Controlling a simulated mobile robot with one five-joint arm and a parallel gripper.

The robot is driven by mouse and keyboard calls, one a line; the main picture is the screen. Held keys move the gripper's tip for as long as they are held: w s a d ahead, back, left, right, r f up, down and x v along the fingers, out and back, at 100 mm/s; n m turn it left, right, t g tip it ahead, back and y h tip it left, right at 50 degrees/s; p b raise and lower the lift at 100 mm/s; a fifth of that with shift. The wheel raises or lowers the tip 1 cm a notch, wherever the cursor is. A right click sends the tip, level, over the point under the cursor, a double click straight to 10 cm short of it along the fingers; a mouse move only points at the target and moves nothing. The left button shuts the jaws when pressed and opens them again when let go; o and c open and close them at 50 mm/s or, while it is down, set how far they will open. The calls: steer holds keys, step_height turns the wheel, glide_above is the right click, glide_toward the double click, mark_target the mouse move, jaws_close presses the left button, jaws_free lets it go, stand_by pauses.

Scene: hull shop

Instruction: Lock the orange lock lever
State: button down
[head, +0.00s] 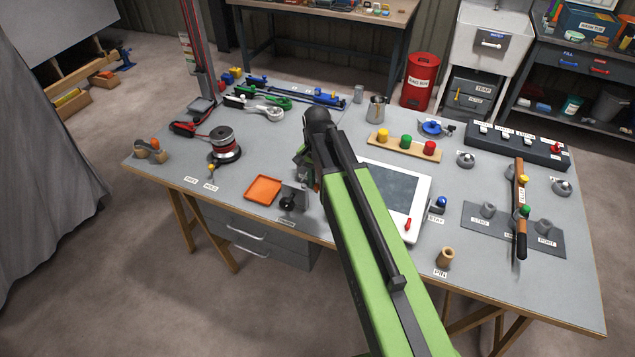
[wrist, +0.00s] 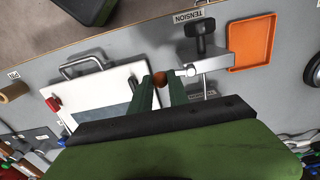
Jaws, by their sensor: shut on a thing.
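The orange lock lever (wrist: 160,77) shows in the wrist view as a brown-orange round end between my fingertips, beside a short pale rod. My gripper (wrist: 163,80) is shut on it, with one dark green finger on each side. The rod meets a grey metal bracket (wrist: 217,53) with a black knob (wrist: 200,38), next to a TENSION label. In the head view my arm's end hides most of the lever and my gripper; the black knob (head: 288,203) shows to their left. Which way the lever is turned is hard to tell.
An orange tray (head: 263,189) lies left of the bracket. A white framed panel (head: 419,207) with a red knob stands to the right, close to my arm. A black-and-red reel (head: 224,146) stands further left. Bare bench top lies at the front left.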

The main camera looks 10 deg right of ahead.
mark_target(317, 185)
steer(key=c, duration=1.3)
jaws_free()
steer(key=shift+r, duration=0.1)
step_height(317, 185, up, 17)
steer(key=p, duration=1.7)
steer(key=shift+r, duration=0.1)
